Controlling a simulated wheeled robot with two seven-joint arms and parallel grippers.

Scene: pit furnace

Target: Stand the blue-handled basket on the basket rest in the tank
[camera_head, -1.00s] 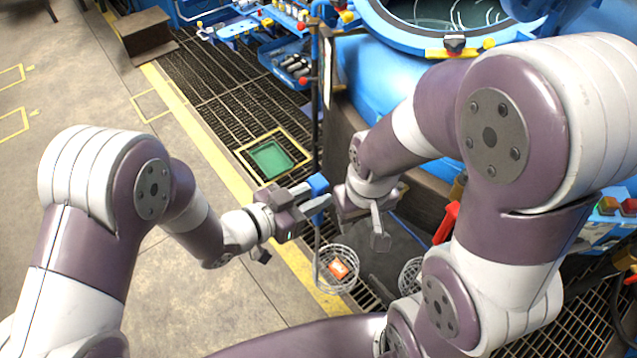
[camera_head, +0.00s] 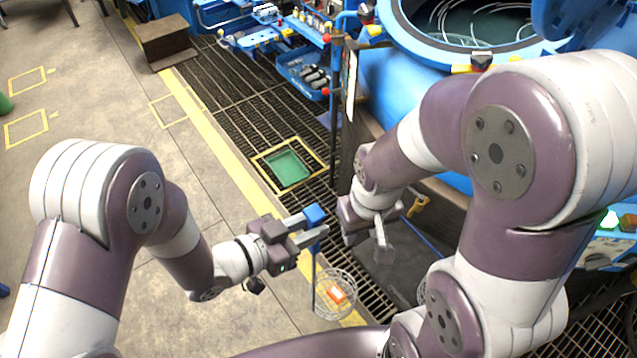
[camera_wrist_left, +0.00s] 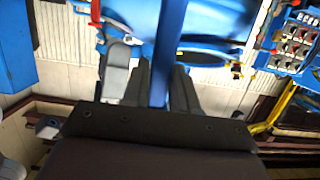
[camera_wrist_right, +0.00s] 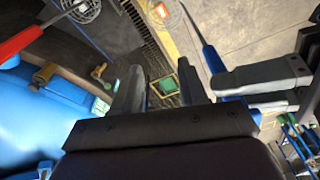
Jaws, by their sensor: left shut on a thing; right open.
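My left gripper (camera_head: 309,228) is shut on the blue handle (camera_head: 314,214) of the basket. The blue bar (camera_wrist_left: 168,50) runs between its fingers in the left wrist view. The wire basket (camera_head: 347,309) hangs below, with an orange and white piece inside. My right gripper (camera_head: 366,238) is open and empty, just right of the left one. In the right wrist view its fingers (camera_wrist_right: 160,88) are apart, with the blue handle (camera_wrist_right: 212,58) beyond them. A large round blue tank (camera_head: 398,30) stands open at upper right. I cannot make out the basket rest.
A red handle (camera_wrist_right: 20,43) and another wire basket (camera_wrist_right: 82,10) show in the right wrist view. A green square with a yellow border (camera_head: 286,168) lies in the floor grating. A blue bench with tools stands at the back.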

